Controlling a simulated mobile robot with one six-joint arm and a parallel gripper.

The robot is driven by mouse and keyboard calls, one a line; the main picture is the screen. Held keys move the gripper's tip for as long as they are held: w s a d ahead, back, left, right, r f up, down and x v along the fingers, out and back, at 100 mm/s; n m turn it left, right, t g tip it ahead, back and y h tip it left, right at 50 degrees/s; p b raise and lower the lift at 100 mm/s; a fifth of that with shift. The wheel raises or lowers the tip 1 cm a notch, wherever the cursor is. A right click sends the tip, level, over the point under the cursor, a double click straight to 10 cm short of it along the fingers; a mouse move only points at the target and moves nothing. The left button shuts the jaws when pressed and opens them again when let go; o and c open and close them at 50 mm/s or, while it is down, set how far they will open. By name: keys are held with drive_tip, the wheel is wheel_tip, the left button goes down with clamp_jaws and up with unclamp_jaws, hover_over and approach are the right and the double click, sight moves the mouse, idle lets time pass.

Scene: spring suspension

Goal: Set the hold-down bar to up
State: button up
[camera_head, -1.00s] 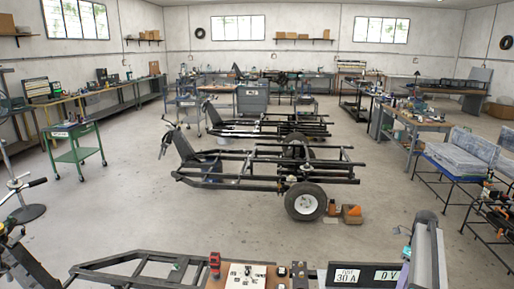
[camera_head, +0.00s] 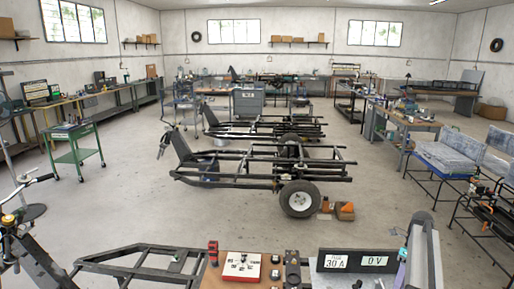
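I cannot pick out the hold-down bar for certain in this view. At the bottom edge, a wooden board (camera_head: 213,281) carries a red-edged white panel (camera_head: 241,266) with small dark parts on it. A red and black item (camera_head: 213,254) stands at its left, and dark blocks (camera_head: 292,268) stand at its right. A black display panel (camera_head: 357,261) reads "FUSE 30 A" and "0 V". My gripper is not in view.
A black tubular frame (camera_head: 139,253) lies left of the board. A grey upright part (camera_head: 423,257) stands at the lower right; I cannot tell what it is. A wheeled chassis (camera_head: 262,170) stands mid-floor. Open floor (camera_head: 130,215) lies between it and the near items.

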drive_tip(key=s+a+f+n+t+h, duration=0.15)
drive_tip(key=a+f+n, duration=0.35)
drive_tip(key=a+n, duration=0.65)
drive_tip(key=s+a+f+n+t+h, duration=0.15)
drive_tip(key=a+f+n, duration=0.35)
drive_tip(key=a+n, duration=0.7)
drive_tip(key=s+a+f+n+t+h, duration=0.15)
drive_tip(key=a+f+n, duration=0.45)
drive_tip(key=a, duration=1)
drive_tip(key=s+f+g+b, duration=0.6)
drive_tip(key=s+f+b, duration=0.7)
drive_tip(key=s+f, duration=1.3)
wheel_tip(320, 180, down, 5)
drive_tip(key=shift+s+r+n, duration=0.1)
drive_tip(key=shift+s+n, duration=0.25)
